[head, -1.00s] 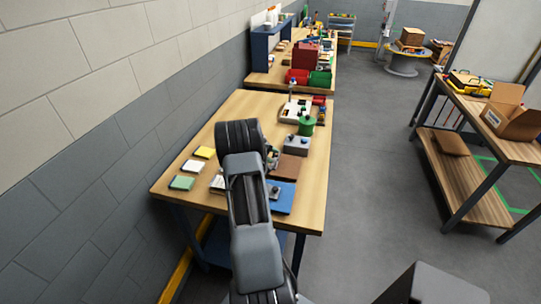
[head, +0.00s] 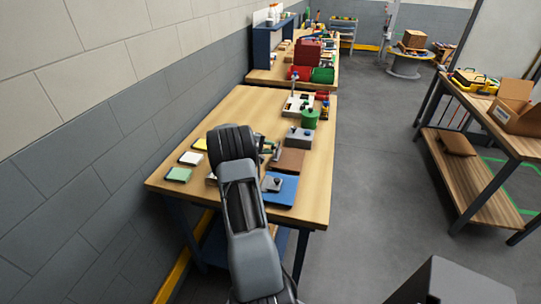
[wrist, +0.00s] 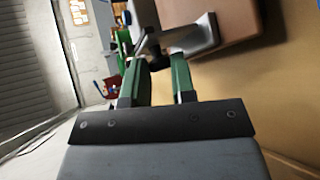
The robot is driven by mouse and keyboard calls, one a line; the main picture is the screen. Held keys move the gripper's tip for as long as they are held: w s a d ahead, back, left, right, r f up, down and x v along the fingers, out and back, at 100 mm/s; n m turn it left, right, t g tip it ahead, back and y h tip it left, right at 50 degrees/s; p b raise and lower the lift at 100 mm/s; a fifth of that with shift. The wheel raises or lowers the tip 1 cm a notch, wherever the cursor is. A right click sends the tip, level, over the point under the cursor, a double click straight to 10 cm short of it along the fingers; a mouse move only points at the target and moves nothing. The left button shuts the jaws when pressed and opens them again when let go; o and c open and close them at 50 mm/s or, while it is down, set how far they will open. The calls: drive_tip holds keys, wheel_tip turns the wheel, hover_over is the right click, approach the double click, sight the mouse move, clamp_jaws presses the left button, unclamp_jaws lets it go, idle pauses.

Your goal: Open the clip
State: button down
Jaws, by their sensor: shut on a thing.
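In the wrist view, the two green fingers of my gripper (wrist: 161,65) are close together, with a dark lever-like piece (wrist: 150,40) at their tips. It looks like part of the clip, beside a grey metal bracket (wrist: 198,38). The tips hide where they touch it, and I cannot tell how far open the clip is. In the head view, my gripper (head: 267,146) is low over the bench, left of a brown block (head: 289,161), and mostly hidden behind my arm.
A grey block with a knob (head: 299,137), a green cylinder (head: 309,119) and a blue plate (head: 285,195) are close by on the wooden bench (head: 245,104). Pale and green pads (head: 178,174) lie to the left. The far left of the bench top is clear.

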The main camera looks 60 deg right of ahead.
drive_tip(key=shift+w+f, duration=0.1)
drive_tip(key=shift+f, duration=0.2)
drive_tip(key=c, duration=0.9)
unclamp_jaws()
drive_tip(key=shift+c, duration=0.2)
drive_tip(key=shift+r, duration=0.1)
drive_tip(key=b+v, duration=0.1)
drive_tip(key=v, duration=0.6)
drive_tip(key=b+v, duration=0.1)
drive_tip(key=v, duration=0.5)
drive_tip(key=shift+w+a, duration=0.35)
